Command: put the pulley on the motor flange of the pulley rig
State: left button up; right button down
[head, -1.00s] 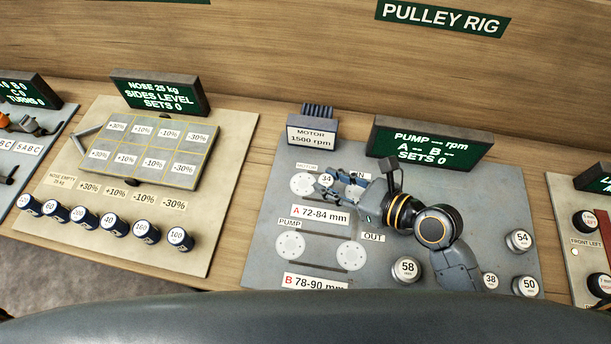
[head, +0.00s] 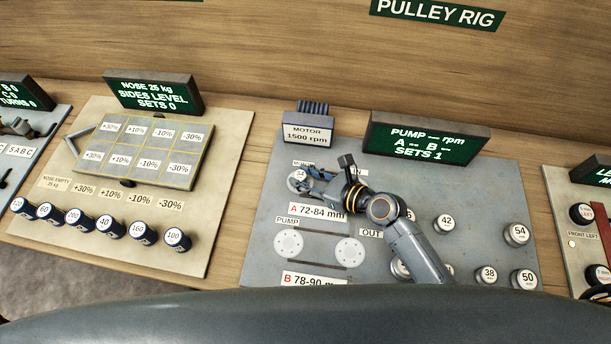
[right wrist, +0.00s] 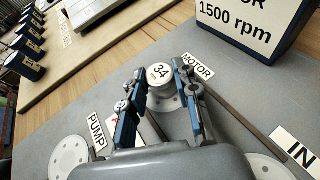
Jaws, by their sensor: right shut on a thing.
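The pulley marked 34 (head: 298,176) is at the motor flange, on the upper left of the pulley rig board (head: 270,215). My right gripper (head: 308,178) is shut on this pulley. In the right wrist view the pulley (right wrist: 160,74) is upright between the two fingers. The pale motor flange (right wrist: 166,102) shows just under and in front of it. The pulley lines up with the flange, but I cannot tell whether it is fully seated. The IN flange is mostly hidden by my gripper in the head view. My left gripper is out of view.
The motor box (head: 308,131) stands close behind the flange. Two pump flanges (head: 288,244) are bare. Other pulleys, such as 42 (head: 446,223), 54 (head: 516,234) and 50 (head: 525,280), stand at the right.

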jog(key=shift+f, duration=0.15)
jog(key=c, duration=1)
grip_release()
jog(key=b+v, duration=0.1)
jog(key=v, duration=1)
jog(key=shift+s+r, duration=0.1)
jog(key=shift+r, duration=0.15)
jog(key=shift+s+d+r, duration=0.2)
jog(key=shift+d+r, duration=0.05)
jog(key=shift+d, duration=0.05)
